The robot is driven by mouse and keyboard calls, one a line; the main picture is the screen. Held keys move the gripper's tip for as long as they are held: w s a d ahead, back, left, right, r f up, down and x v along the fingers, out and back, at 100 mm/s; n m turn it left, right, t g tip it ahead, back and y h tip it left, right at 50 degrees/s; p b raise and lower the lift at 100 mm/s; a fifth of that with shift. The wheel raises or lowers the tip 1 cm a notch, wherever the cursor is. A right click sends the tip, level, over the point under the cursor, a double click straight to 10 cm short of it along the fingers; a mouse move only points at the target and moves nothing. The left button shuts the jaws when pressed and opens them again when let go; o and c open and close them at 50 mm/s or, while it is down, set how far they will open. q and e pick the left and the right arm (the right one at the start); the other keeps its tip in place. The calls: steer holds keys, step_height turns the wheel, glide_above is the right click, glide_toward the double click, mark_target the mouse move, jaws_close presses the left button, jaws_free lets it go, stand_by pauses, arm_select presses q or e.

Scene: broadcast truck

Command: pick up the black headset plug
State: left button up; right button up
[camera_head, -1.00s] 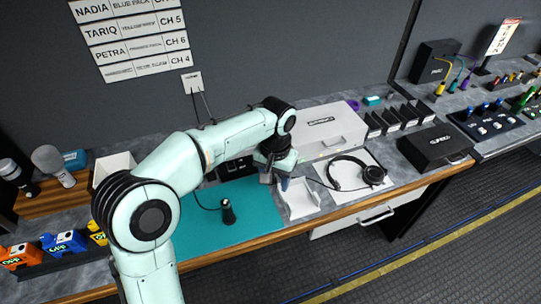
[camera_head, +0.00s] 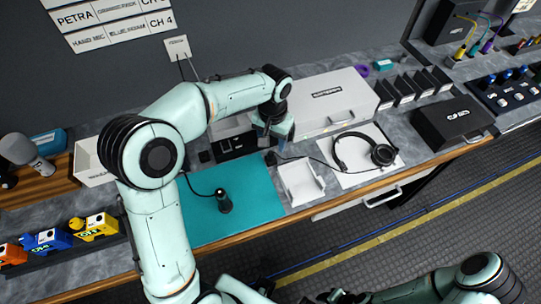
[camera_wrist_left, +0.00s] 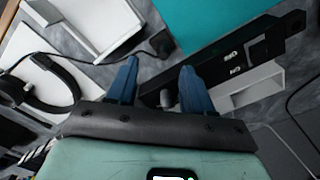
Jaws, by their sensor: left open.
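The black headset plug (camera_head: 271,159) lies at the back right corner of the teal mat (camera_head: 262,190), left of the white tray (camera_head: 299,184). Its cable runs to the black headset (camera_head: 366,150). In the left wrist view the plug (camera_wrist_left: 161,42) is just beyond the fingertips, apart from them. My left gripper (camera_head: 274,132) is open and empty, behind the plug in the head view. Its two blue fingers (camera_wrist_left: 159,72) are spread in the wrist view. My right gripper cannot be made out; only parts of my right arm show at the bottom.
A large white case (camera_head: 322,104) is behind right. A dark upright device (camera_head: 223,201) stands on the mat with a cable.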

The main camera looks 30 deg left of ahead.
mark_target(271, 152)
arm_select(q)
steer(key=shift+f, duration=0.7)
steer(key=f, duration=0.5)
steer(key=shift+s+a, duration=0.1)
steer(key=shift+a, duration=0.1)
steer(key=shift+c, duration=0.3)
jaws_close()
